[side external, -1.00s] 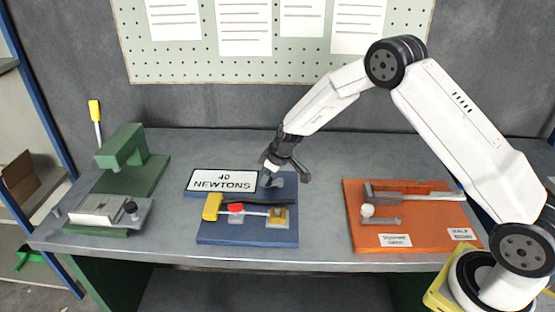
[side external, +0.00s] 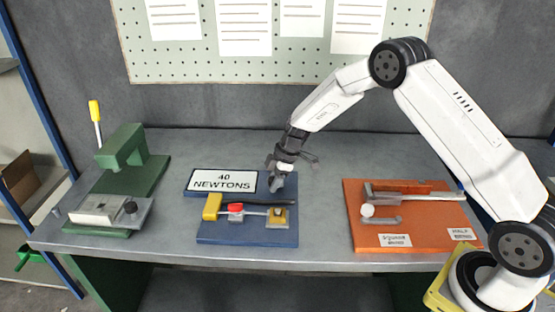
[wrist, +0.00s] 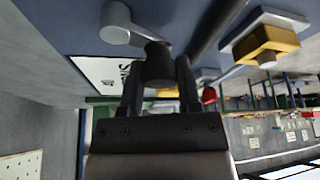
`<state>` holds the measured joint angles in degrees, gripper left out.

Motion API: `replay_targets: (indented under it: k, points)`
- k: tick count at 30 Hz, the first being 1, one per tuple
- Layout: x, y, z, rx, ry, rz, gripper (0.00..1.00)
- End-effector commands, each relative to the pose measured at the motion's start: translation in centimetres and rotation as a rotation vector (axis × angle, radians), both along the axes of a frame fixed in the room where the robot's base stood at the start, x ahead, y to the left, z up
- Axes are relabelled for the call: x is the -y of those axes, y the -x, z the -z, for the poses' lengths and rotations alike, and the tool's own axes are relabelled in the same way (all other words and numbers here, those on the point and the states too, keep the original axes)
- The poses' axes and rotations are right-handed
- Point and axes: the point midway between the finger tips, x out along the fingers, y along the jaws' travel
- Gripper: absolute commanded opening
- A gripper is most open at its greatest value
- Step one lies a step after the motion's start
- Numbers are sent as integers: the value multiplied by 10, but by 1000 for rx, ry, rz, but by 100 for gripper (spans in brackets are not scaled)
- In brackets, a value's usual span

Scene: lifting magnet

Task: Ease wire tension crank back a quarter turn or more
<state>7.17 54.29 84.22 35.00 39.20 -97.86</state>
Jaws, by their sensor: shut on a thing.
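The wire tension crank is a light grey arm on a round hub (wrist: 114,20) with a dark knob (wrist: 157,64), on the blue board (side external: 215,228). My gripper (side external: 277,180) is low at the board's back edge, right of the sign. In the wrist view, my gripper (wrist: 160,78) has its two dark fingers on either side of the crank knob, shut on it. The crank's arm runs from the knob up and left to the hub. In the side view my fingers mostly hide the crank. The white sign (side external: 222,181) reads "40 NEWTONS".
The blue board also carries a yellow block (side external: 211,207), a red part (side external: 235,207), a dark bar and a yellow block on a pale base (side external: 278,218). A green fixture (side external: 130,160) stands left, an orange board (side external: 365,238) right. Bare bench lies between the boards.

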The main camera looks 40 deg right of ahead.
Motion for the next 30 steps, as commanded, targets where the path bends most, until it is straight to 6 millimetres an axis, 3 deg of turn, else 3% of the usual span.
replay_targets:
  k: [20, 21, 24, 30]
  points:
    - [2, 4, 0, -1, 2, -99, 0]
    - [2, 4, 0, -1, 2, -99, 46]
    - [2, 4, 1, -1, 2, -99, 78]
    - [2, 4, 0, -1, 1, -99, 78]
